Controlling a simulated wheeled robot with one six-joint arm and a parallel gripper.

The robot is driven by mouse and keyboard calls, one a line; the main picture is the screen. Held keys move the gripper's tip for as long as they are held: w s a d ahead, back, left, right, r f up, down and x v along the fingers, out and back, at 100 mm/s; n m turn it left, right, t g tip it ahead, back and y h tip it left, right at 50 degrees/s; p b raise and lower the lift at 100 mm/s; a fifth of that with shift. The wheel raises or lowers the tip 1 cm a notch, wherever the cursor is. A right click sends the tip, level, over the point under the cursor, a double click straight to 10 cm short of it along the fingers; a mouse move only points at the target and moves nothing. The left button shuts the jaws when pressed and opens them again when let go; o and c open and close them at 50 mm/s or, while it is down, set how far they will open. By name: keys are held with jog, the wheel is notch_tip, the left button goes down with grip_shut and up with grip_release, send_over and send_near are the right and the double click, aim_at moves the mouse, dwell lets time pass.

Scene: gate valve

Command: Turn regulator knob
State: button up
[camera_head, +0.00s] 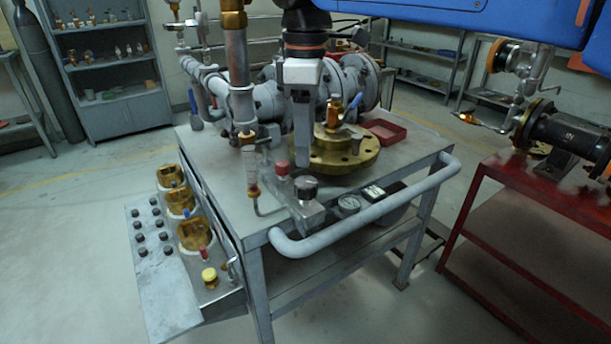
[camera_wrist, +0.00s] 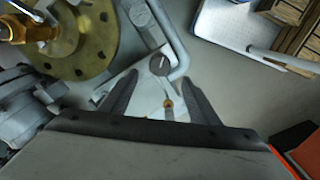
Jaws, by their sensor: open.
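The regulator knob (camera_head: 306,186) is a black round knob on top of a grey block (camera_head: 305,212) at the front edge of the grey table. It shows in the wrist view as a dark disc with a pale line (camera_wrist: 159,65). My gripper (camera_head: 303,160) points down just above and behind the knob in the head view. In the wrist view its two dark fingers (camera_wrist: 160,83) are spread apart with nothing held. The knob shows just beyond the fingertips, roughly between their lines. I see no contact with it.
A red-capped fitting (camera_head: 282,168) stands close left of my gripper. A brass flange (camera_head: 340,152) and valve pipework lie behind. A round gauge (camera_head: 349,204) and the table's handrail (camera_head: 365,210) are at the front. A red bench (camera_head: 530,230) stands right.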

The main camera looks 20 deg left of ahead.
aim_at(306, 181)
notch_tip(306, 181, down, 8)
jog(key=shift+f, duration=0.2)
dwell(0.3)
jog(key=c, duration=1.1)
jog(key=shift+o, duration=0.2)
